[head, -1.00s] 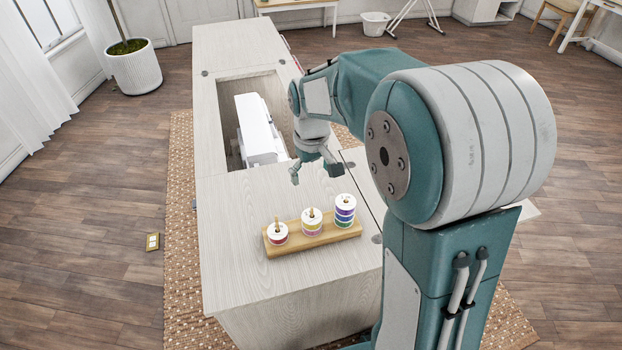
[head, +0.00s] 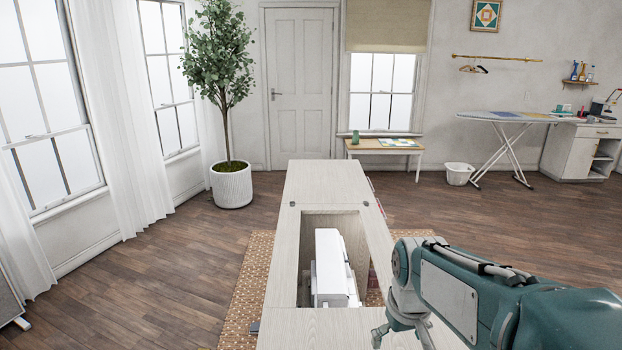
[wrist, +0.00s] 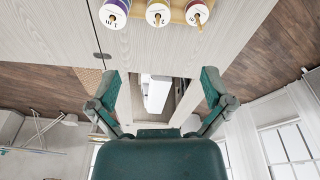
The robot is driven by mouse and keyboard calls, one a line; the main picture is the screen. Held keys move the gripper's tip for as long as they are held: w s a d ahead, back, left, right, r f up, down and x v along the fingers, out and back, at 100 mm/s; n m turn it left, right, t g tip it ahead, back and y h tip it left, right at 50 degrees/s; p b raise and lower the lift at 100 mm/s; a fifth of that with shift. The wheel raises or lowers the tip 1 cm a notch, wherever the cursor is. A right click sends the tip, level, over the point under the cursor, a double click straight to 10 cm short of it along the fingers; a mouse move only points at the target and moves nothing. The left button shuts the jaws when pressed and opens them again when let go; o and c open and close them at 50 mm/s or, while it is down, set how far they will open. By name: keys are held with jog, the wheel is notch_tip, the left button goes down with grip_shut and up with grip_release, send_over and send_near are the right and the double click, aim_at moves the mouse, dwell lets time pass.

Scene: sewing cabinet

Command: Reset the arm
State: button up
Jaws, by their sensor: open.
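My gripper (head: 402,340) is at the bottom of the head view, beside the cabinet opening and above the top of the sewing cabinet (head: 326,182). In the wrist view my gripper (wrist: 160,80) shows two green fingers spread wide with nothing between them. A purple spool (wrist: 114,12), a yellow spool (wrist: 158,14) and a red spool (wrist: 197,14) stand on a wooden rack (wrist: 178,8) at the top of the wrist view, apart from the fingers. The rack is outside the head view now.
A white sewing machine (head: 332,268) sits in the cabinet opening. A potted tree (head: 231,186), a low table (head: 384,147), a white basket (head: 459,174) and an ironing board (head: 515,117) stand farther back. Wooden floor is clear on both sides.

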jog(key=s+r+m+t, duration=0.2)
jog(key=s+r+t, duration=0.1)
jog(key=s, duration=1.1)
jog(key=shift+s+r+t, duration=0.35)
jog(key=shift+r+t, duration=0.05)
jog(key=shift+r, duration=0.15)
